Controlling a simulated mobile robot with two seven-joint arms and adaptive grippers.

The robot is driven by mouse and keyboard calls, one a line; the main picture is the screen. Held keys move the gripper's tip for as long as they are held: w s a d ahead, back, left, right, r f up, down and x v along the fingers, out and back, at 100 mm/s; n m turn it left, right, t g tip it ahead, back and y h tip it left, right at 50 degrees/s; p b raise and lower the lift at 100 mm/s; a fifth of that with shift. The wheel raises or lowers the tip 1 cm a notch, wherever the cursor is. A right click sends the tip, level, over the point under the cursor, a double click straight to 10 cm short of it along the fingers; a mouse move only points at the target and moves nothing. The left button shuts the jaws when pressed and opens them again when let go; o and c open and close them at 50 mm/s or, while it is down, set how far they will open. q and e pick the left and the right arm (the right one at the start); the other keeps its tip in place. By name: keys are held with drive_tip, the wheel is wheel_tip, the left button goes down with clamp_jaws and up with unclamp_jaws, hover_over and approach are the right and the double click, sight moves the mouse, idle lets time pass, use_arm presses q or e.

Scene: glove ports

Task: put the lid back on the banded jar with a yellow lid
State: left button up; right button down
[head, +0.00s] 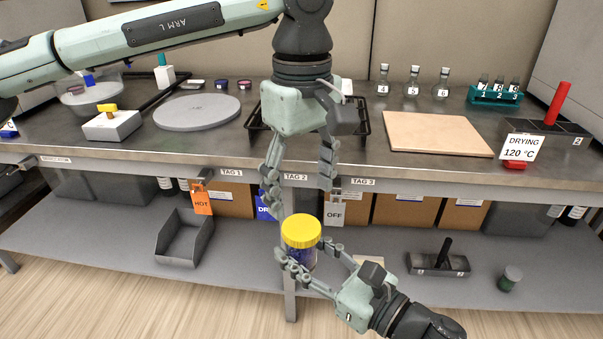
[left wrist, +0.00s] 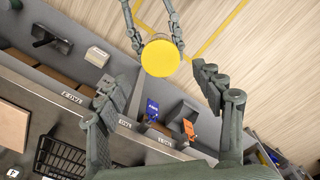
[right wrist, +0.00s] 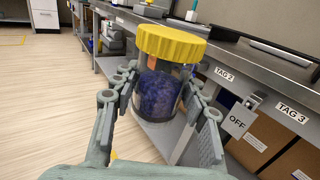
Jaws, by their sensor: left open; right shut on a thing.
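The jar (head: 301,259) is clear with dark blue-purple contents. It stands roughly upright in my right gripper (head: 303,252), which is shut around its body in front of the bench. The yellow lid (head: 301,231) sits on the jar's mouth; in the right wrist view the lid (right wrist: 170,45) covers the top, and I cannot tell whether it is fully seated. No band can be made out clearly on the jar (right wrist: 160,95). My left gripper (head: 298,190) is open and empty, pointing down above the lid, with its fingers apart and not touching it. The left wrist view shows the lid (left wrist: 160,58) beyond the open fingers.
The bench (head: 300,158) edge with its tags runs close behind both grippers. A lower shelf (head: 235,255) holds a grey bin (head: 185,238), boxes and a small dark jar (head: 510,278). On the bench are a round grey plate (head: 197,112), a black rack and a wooden board (head: 435,133).

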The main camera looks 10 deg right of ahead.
sight(301, 227)
use_arm(q)
drive_tip(key=n, duration=0.8)
drive_tip(key=shift+r, duration=0.25)
drive_tip(key=n, duration=0.4)
drive_tip(key=shift+r+n, duration=0.15)
drive_tip(key=shift+n, duration=0.25)
drive_tip(key=n, duration=0.5)
drive_tip(key=shift+r, duration=0.15)
drive_tip(key=n, duration=0.5)
drive_tip(key=shift+r, duration=0.15)
drive_tip(key=n, duration=0.4)
drive_tip(key=shift+r+n, duration=0.1)
drive_tip(key=shift+n, duration=0.3)
drive_tip(key=n, duration=0.4)
drive_tip(key=shift+r, duration=0.15)
drive_tip(key=n, duration=0.3)
drive_tip(key=shift+n, duration=0.4)
drive_tip(key=shift+f, duration=3.95)
